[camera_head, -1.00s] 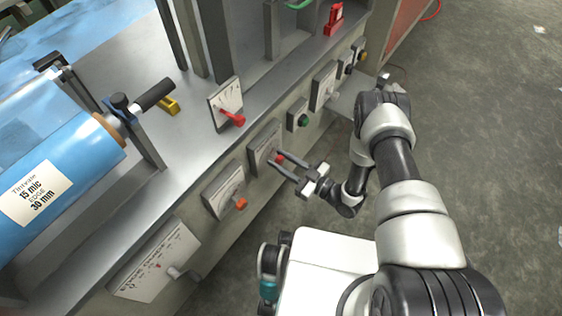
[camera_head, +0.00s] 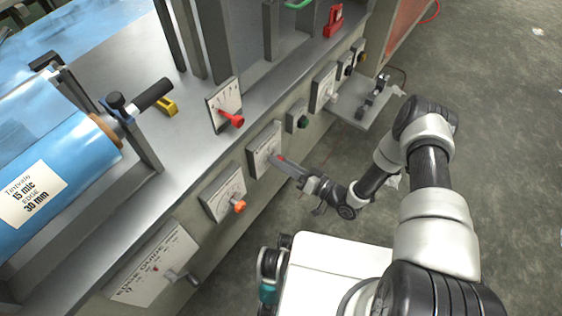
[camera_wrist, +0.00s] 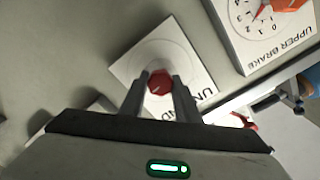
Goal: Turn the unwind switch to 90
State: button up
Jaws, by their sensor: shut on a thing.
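The unwind switch is a white square plate (camera_head: 264,146) on the side of the machine, with a red knob (camera_wrist: 160,82) at its centre. In the wrist view its label (camera_wrist: 192,101) is partly hidden by my finger; "UN" shows. My gripper (camera_head: 284,163) reaches the plate from the right. In the wrist view my two fingers (camera_wrist: 160,92) stand on either side of the red knob, shut on it. The knob's pointing direction is hard to read; a small pale mark shows on it.
A plate labelled "UPPER BRAKE" (camera_wrist: 259,27) with an orange-red knob is close by in the wrist view. In the head view, neighbouring panels carry an orange knob (camera_head: 239,207), a red lever (camera_head: 232,119) and a green button (camera_head: 303,122). Open floor (camera_head: 490,130) lies to the right.

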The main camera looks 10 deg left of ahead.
jog(key=shift+m, duration=0.5)
jog(key=o, duration=1)
jog(key=shift+o, duration=0.2)
jog(key=shift+d, duration=0.15)
